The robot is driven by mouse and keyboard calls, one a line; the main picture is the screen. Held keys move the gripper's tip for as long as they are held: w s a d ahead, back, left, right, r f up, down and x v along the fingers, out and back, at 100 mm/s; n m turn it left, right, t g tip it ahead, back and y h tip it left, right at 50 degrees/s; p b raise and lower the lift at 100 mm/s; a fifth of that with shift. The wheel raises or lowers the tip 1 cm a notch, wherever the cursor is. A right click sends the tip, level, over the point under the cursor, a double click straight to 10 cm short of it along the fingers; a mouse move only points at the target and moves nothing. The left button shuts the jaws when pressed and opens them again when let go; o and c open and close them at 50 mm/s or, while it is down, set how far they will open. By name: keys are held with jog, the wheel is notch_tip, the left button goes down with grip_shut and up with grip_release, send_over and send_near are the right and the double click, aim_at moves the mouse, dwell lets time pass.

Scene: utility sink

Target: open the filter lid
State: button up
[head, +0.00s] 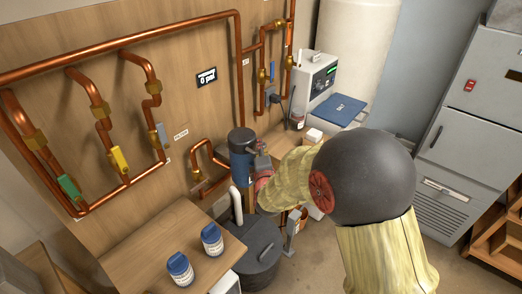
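A blue upright cylinder with a dark round cap (241,136) stands against the wooden wall board, joined to copper pipe. It looks like the filter, and the cap sits on its top. My arm reaches in from the lower right, and my gripper (262,160) is just right of the cylinder, near the cap's height. The gripper is small and partly hidden by my arm, so I cannot tell whether its fingers touch the cylinder or whether they are open.
A black round tank (262,252) with a pale pipe stands below the cylinder. A wooden table (145,243) at the lower left holds two blue-capped jars (212,240). Copper pipes with coloured valve handles cover the board. A white unit with a blue lid (338,110) stands behind my arm.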

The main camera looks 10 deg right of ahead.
grip_shut()
jog(key=shift+s+f, duration=0.1)
jog(key=shift+f, duration=0.05)
dwell(0.8)
